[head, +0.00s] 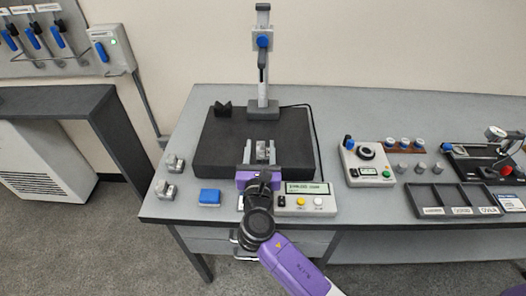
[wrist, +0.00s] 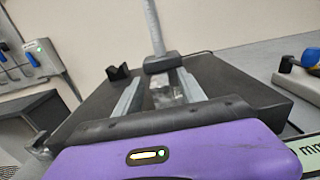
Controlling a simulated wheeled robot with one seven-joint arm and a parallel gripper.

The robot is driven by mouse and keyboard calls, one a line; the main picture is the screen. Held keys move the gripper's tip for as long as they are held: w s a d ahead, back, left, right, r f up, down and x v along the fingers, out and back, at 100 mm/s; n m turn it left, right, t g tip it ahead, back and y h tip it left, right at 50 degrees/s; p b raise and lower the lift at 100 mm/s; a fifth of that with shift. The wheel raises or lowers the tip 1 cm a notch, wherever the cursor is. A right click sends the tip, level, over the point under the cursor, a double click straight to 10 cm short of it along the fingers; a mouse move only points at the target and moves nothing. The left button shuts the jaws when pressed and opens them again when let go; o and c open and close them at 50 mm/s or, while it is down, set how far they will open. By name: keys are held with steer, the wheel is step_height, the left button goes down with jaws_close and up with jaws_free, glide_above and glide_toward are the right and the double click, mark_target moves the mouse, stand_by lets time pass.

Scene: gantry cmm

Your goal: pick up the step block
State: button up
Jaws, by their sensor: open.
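A small grey metal block with a stepped look, which I take as the step block (wrist: 163,96), sits on the dark surface plate (wrist: 215,72). In the wrist view it lies between the two fingers of my gripper (wrist: 160,82). The fingers are apart, one on each side of it, and I cannot tell whether either touches it. In the head view my gripper (head: 262,153) reaches over the front edge of the plate (head: 215,150); the block is small there and partly mixed with the fingers. Its lower part is hidden in the wrist view.
A height stand (head: 264,75) rises behind the gripper, with a black V-shaped block (head: 223,109) to its left. A display unit (head: 304,199) stands in front, close to my arm.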

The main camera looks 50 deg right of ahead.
mark_target(261, 143)
steer(key=shift+x, duration=1.8)
jaws_close()
steer(key=shift+r, duration=0.1)
